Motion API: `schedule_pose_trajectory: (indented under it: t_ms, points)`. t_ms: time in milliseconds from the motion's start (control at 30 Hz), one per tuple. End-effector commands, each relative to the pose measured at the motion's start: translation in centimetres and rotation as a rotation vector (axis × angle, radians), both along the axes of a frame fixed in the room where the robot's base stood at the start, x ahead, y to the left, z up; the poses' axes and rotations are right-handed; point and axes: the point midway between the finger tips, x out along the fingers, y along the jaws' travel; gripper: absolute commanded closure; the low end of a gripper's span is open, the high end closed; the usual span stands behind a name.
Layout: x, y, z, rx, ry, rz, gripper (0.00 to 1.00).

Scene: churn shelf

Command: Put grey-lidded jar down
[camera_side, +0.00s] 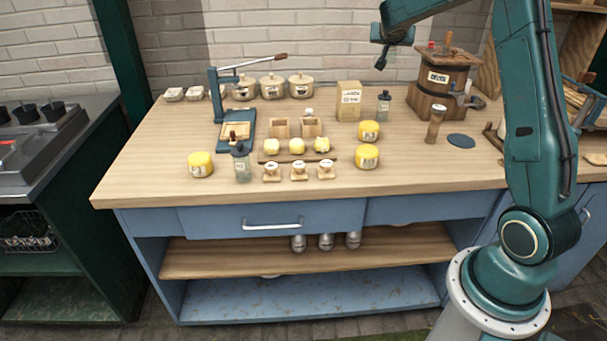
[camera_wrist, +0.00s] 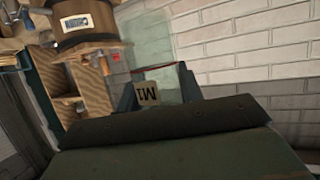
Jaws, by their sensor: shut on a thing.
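My gripper (camera_side: 381,58) is raised above the back of the bench in the side view. In the wrist view my gripper (camera_wrist: 158,90) is shut on a clear, greenish glass jar (camera_wrist: 150,48) with a partly visible label. The held jar's lid is hidden or unclear, and the jar is hard to make out in the side view. Another glass jar with a dark grey lid (camera_side: 383,106) stands upright on the bench below my gripper. A similar dark-topped jar (camera_side: 242,164) stands near the front left.
The wooden bench top (camera_side: 420,170) has clear room at front right. A wooden churn (camera_side: 438,84) stands at back right, also in the wrist view (camera_wrist: 88,28). A beige box (camera_side: 348,101), yellow tubs (camera_side: 369,131) and a blue press (camera_side: 215,95) occupy other spots. A brick wall (camera_side: 340,35) is behind.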

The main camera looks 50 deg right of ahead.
Motion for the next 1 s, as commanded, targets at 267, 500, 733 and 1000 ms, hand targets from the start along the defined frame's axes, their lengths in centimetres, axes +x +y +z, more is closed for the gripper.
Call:
schedule_pose_trajectory:
  t_ms: [267, 500, 733, 1000]
  points:
    - [5.1, -1.3, 2.6, -0.002, -0.004, 0.085, 0.89]
    - [8.8, -2.0, 4.9, -0.002, -0.004, 0.167, 0.89]
    - [11.8, -2.4, 7.1, -0.003, -0.004, 0.248, 0.89]
    - [13.8, -2.5, 8.9, -0.002, -0.002, 0.314, 0.89]
